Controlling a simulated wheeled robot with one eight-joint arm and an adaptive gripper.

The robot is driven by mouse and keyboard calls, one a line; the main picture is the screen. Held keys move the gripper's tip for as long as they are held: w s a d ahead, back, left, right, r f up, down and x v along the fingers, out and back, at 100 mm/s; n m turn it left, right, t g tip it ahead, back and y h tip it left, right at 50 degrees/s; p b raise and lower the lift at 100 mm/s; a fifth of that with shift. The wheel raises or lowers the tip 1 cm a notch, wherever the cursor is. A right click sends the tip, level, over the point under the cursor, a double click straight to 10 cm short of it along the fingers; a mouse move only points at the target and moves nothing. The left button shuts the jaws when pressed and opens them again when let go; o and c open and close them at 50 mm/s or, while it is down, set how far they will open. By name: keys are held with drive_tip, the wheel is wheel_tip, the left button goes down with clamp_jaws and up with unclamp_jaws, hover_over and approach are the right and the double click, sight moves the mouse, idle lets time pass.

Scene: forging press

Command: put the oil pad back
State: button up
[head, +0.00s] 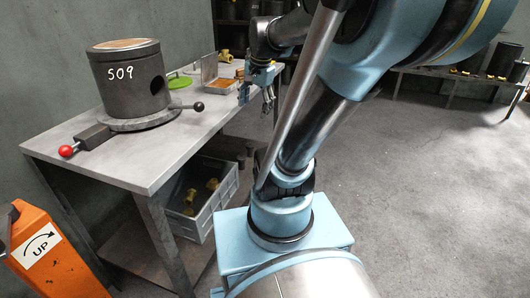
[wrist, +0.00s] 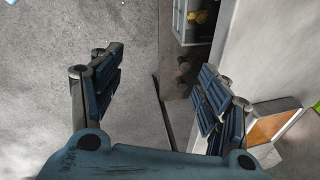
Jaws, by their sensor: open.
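An open metal tin (head: 209,68) with an orange-brown pad-like layer (head: 222,84) in it stands near the right edge of the grey bench. This orange layer also shows at the lower right of the wrist view (wrist: 265,129); I take it for the oil pad, though I cannot tell for certain. My gripper (head: 257,92) is just right of the tin, by the bench edge. In the wrist view my gripper (wrist: 160,92) has its fingers wide apart with nothing between them; floor and the bench side show below.
A grey crate (head: 190,222) with brass pieces sits below. An orange post (head: 60,262) is at front left. Floor is clear at right.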

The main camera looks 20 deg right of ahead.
drive_tip(key=s+f+n, duration=0.9)
drive_tip(key=s+f, duration=0.3)
drive_tip(key=shift+d+n+h, duration=0.35)
drive_tip(key=shift+n+h, duration=0.05)
drive_tip(key=shift+w+f, duration=0.25)
drive_tip(key=shift+w, duration=0.2)
drive_tip(key=shift+c, duration=0.5)
